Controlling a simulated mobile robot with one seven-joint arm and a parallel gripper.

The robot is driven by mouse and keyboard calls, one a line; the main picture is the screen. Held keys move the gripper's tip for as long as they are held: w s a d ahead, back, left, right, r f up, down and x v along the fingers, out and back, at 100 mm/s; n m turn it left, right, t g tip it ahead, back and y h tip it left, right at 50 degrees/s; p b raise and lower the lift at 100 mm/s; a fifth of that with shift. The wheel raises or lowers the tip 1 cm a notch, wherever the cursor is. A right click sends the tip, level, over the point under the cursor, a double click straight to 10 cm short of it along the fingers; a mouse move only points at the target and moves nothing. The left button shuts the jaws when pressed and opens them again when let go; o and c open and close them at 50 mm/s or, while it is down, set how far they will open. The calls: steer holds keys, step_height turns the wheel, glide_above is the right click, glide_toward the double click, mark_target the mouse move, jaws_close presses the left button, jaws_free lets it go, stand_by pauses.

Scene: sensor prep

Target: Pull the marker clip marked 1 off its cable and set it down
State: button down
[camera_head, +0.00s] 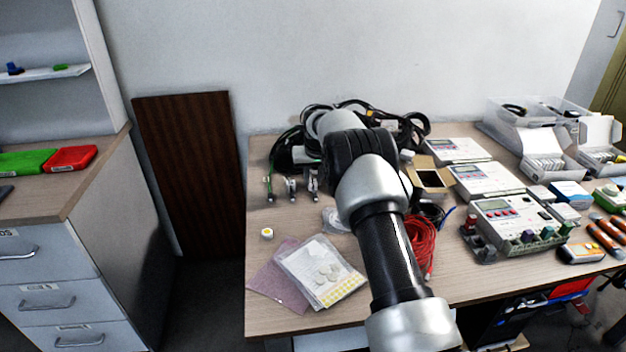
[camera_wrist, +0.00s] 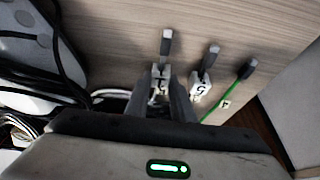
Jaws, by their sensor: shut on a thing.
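Three cable ends with grey tips lie side by side on the wooden table (camera_head: 270,225). My gripper (camera_wrist: 161,78) is shut on the white marker clip (camera_wrist: 160,88) of the leftmost cable in the wrist view. The fingers partly cover that clip, and its digit is not clearly readable. A second white clip (camera_wrist: 201,86) sits on the middle cable, and a small pale tag (camera_wrist: 224,104) is on the green cable (camera_wrist: 233,85) at the right.
Black cable coils (camera_head: 352,106) lie behind my arm. A white cube with a yellow mark (camera_head: 267,233) and plastic bags (camera_head: 318,268) lie toward the front. A red cable coil (camera_head: 421,240) and an open box (camera_head: 432,180) are at the right. Bare table lies around the cube.

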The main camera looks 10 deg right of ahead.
mark_target(313, 182)
steer(key=shift+r+p, duration=1.35)
steer(key=shift+r, duration=0.85)
